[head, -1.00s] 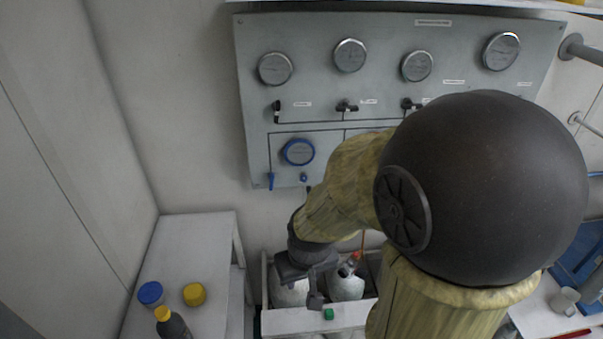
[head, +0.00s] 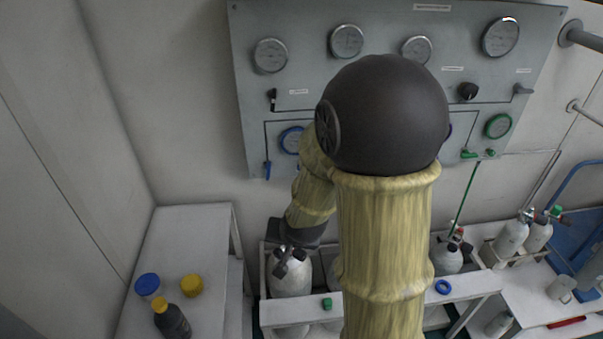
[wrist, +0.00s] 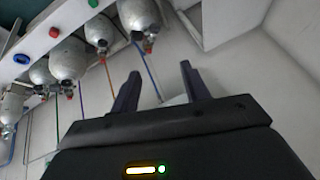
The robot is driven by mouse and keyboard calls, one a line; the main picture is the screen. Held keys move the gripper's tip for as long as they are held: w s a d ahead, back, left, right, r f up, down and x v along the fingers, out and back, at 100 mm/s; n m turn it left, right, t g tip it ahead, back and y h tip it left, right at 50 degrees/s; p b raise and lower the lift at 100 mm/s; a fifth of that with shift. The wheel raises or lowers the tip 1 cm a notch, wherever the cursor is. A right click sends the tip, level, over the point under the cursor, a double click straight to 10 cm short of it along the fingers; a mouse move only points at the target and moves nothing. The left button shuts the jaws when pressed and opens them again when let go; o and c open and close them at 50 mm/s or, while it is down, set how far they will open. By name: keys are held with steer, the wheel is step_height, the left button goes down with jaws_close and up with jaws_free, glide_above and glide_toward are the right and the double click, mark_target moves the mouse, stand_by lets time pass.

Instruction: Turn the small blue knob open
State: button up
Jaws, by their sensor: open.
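The grey panel (head: 249,98) stands on the wall in the head view. A blue-rimmed gauge (head: 288,141) sits at its lower left, with a blue lever handle (head: 267,170) below it. The small blue knob is hidden behind my arm. My gripper (head: 284,264) hangs low in front of a white cylinder, well below the panel. The wrist view shows my gripper (wrist: 160,72) open with nothing between its fingers; neither knob nor panel can be made out there.
A rack (head: 283,315) with several cylinders (head: 290,284) stands under the panel. A green cap (head: 327,303) and a blue ring (head: 443,287) are on its front board. A side table (head: 187,234) at left holds a dark bottle (head: 172,322) and a yellow-lidded jar (head: 191,286).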

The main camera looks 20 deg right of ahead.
steer(key=w+d+f+m+t+b, duration=0.1)
steer(key=w+d+f+m+t, duration=0.15)
steer(key=w+m, duration=0.3)
steer(key=w+d+f+m+t+b, duration=0.1)
steer(key=w+d+f+m+t, duration=0.1)
steer(key=w+f+m+t, duration=0.25)
steer(key=w+d+r+m+t+h, duration=0.1)
steer(key=d+m+t+h, duration=0.3)
steer(key=m, duration=0.8)
steer(key=shift+w+d+r+h+b, duration=0.3)
steer(key=shift+d+r+b, duration=0.15)
steer(key=shift+d, duration=0.4)
steer(key=shift+r, duration=0.1)
